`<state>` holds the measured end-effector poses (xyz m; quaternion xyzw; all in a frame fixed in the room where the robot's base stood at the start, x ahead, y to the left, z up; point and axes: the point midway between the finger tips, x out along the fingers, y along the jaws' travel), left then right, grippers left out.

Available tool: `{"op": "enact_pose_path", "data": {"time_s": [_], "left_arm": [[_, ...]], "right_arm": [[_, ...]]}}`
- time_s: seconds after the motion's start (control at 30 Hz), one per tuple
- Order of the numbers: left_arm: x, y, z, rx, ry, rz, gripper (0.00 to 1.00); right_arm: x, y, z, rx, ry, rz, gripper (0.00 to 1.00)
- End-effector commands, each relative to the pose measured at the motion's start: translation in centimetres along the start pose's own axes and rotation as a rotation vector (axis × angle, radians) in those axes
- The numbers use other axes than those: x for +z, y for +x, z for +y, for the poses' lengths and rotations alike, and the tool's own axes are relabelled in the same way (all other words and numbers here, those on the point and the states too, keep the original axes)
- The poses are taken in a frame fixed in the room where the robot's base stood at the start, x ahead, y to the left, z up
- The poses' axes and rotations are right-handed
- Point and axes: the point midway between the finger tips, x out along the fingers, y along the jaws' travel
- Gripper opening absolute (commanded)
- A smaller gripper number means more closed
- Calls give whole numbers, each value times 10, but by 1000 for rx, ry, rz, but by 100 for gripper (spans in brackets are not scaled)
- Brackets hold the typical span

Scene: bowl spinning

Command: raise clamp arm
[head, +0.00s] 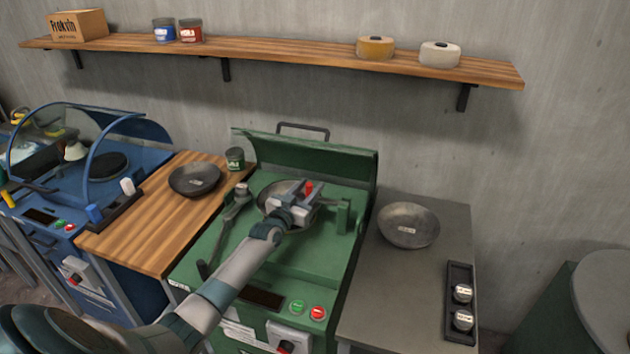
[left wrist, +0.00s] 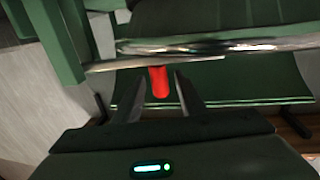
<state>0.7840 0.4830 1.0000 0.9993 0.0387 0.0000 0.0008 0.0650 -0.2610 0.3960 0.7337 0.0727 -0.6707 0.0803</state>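The green machine (head: 290,262) stands in the middle with its lid (head: 315,160) tilted up. A metal bowl (head: 270,195) sits in it, partly hidden by my left gripper. A red handle (head: 309,186) shows at my left gripper (head: 300,193); it also shows in the left wrist view (left wrist: 160,82). There it meets a thin metal rod (left wrist: 105,66), which looks like the clamp arm. My left gripper's fingers (left wrist: 158,92) are open, one on each side of the red handle, with gaps visible. My right gripper is not in view.
A green post (head: 343,216) stands right of the gripper, and a dark lever (head: 224,232) lies to the left. A wooden table (head: 165,220) holds a dark bowl (head: 194,179). A grey table (head: 390,290) holds another bowl (head: 408,225). A shelf (head: 280,52) runs above.

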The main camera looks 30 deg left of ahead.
Motion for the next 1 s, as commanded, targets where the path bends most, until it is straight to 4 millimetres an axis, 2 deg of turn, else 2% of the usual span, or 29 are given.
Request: {"op": "enact_pose_path", "data": {"time_s": [0.3,0.77,0.93,1.0], "left_arm": [[0,32,0,0,2,0,37],[0,39,0,-1,2,1,37],[0,39,0,-1,1,0,0],[0,39,0,-1,1,0,0]], "right_arm": [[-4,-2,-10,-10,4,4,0],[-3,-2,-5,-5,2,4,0],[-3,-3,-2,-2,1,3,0],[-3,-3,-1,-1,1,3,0]]}}
